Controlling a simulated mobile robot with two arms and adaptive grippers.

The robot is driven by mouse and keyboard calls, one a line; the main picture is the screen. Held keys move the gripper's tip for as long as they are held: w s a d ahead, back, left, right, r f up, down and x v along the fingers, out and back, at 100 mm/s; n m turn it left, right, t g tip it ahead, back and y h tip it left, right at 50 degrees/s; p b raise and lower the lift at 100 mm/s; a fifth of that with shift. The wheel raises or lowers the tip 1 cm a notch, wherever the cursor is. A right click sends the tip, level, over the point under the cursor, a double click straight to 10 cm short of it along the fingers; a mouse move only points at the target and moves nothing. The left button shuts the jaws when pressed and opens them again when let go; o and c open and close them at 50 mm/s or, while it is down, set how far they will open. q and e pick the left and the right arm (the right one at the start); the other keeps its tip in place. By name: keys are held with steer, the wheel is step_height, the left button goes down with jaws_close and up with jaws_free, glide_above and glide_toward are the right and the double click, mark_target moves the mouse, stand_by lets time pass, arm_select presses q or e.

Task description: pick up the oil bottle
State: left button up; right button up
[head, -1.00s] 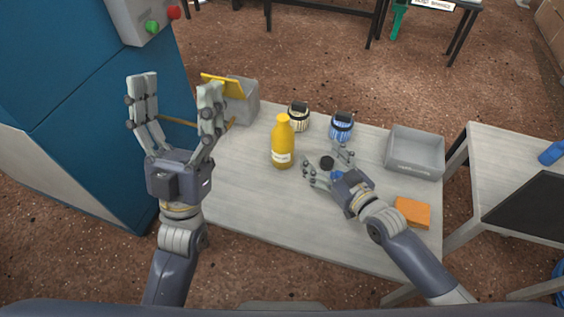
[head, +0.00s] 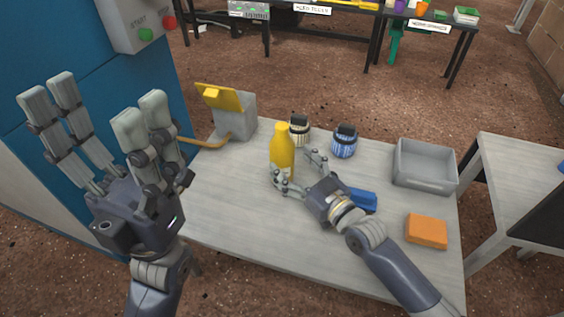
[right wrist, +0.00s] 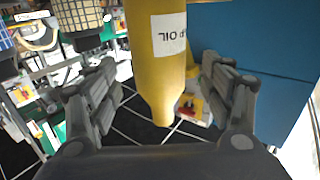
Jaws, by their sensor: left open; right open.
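The yellow oil bottle (head: 282,147) stands upright on the table, left of its middle. In the right wrist view the bottle (right wrist: 157,60) shows upside down with its label reading "OIL", between the fingers. My right gripper (head: 297,172) is open and low over the table, with its fingers close to the bottle's right and near sides; touching cannot be told. It also shows open in the right wrist view (right wrist: 160,100). My left gripper (head: 102,115) is open and empty, raised in front of the blue cabinet, left of the bottle.
A grey box with a yellow flap (head: 236,115) is at the back left. A blue object (head: 363,200), an orange block (head: 427,231) and a grey bin (head: 425,165) lie to the right.

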steer(key=b+x, duration=0.2)
steer(key=x, duration=0.3)
steer(key=c, duration=1.1)
